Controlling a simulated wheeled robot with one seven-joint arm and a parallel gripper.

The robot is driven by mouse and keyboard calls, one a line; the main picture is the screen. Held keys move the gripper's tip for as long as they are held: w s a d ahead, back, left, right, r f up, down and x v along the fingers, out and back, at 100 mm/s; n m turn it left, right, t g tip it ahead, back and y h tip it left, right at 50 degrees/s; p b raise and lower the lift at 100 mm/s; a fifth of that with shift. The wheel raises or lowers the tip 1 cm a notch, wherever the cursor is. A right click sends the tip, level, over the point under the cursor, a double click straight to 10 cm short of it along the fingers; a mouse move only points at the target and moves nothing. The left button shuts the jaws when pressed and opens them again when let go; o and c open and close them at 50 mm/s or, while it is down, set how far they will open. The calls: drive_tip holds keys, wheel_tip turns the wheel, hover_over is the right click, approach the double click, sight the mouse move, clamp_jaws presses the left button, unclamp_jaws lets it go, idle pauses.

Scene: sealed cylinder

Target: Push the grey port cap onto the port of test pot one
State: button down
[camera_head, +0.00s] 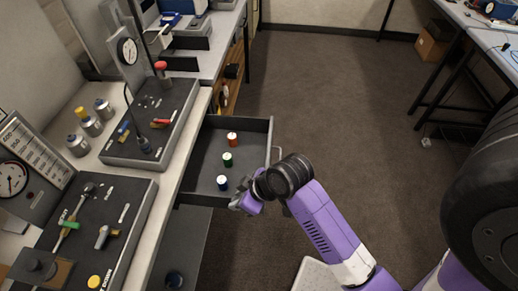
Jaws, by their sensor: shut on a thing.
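My gripper (240,204) is at the near right corner of the open drawer. It is shut on a small grey thing at its fingertips; the fingers and wrist hide most of it, so I cannot tell for sure that it is the port cap. Three metal pots stand on the bench at the left: a near one (78,146), a middle one (91,124) with a yellow piece by its top, and a far one (104,109). My gripper is well to the right of them. I cannot read which is test pot one or make out its port.
Panels with gauges, levers and a red knob (160,67) crowd the bench. The floor (340,110) to the right is clear.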

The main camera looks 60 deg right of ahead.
drive_tip(key=w+a+f, duration=0.3)
drive_tip(key=w+a, duration=0.7)
drive_tip(key=shift+m+h, duration=0.3)
drive_tip(key=f+b, duration=0.6)
drive_tip(key=shift+s+a, duration=0.15)
drive_tip(key=shift+a, duration=0.1)
drive_tip(key=shift+s, duration=0.1)
